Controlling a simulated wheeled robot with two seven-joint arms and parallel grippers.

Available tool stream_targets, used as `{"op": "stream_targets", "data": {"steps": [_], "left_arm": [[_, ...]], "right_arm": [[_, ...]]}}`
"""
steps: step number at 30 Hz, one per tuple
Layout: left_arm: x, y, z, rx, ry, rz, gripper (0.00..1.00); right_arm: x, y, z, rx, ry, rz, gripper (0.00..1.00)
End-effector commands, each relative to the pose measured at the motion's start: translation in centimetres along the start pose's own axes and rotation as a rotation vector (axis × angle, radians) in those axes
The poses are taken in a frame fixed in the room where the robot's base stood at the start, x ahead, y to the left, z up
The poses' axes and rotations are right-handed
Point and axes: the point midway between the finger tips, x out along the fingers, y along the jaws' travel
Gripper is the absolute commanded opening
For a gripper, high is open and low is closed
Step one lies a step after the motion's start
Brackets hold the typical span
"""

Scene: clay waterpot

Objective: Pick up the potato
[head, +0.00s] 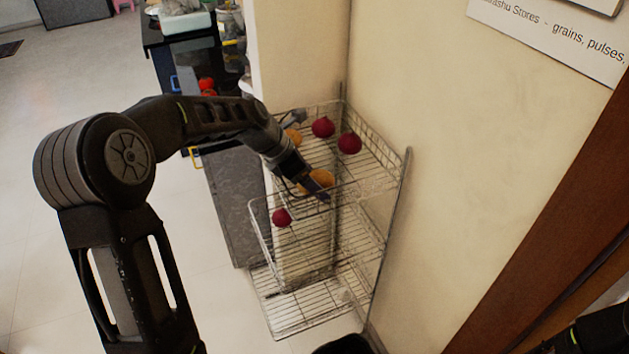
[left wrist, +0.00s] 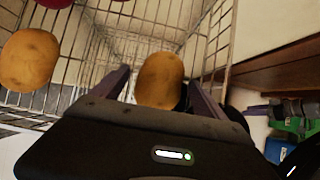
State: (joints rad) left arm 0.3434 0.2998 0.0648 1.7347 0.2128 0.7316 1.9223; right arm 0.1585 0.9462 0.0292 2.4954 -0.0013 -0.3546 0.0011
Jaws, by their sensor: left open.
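A potato (left wrist: 160,80) sits between the two open fingers of my left gripper (left wrist: 160,88) in the left wrist view. In the head view my left gripper (head: 312,186) reaches over the front of the rack's top basket, at the same potato (head: 320,180), which it partly covers. The fingers stand on either side of the potato with some space between. A second potato (left wrist: 30,58) lies to the left in the wrist view, and it shows farther back in the basket in the head view (head: 294,138).
The wire rack (head: 375,225) has tiered baskets against the wall. Red onions (head: 323,127) (head: 349,143) lie in the top basket, and another (head: 282,217) sits lower. A dark counter (head: 185,60) with red tomatoes (head: 206,85) stands behind. The floor at left is clear.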

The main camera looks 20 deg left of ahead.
Motion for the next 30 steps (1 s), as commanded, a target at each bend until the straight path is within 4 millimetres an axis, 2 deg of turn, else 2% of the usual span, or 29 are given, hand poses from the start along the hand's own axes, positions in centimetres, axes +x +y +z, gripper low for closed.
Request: {"op": "stream_targets", "data": {"steps": [6, 30], "left_arm": [[-0.02, 0.00, 0.00, 0.000, 0.000, 0.000, 0.84], [-0.01, -0.01, 0.00, 0.000, 0.000, 0.000, 0.18]], "right_arm": [[0.00, 0.00, 0.00, 0.000, 0.000, 0.000, 0.36], [0.00, 0.00, 0.00, 0.000, 0.000, 0.000, 0.36]]}}
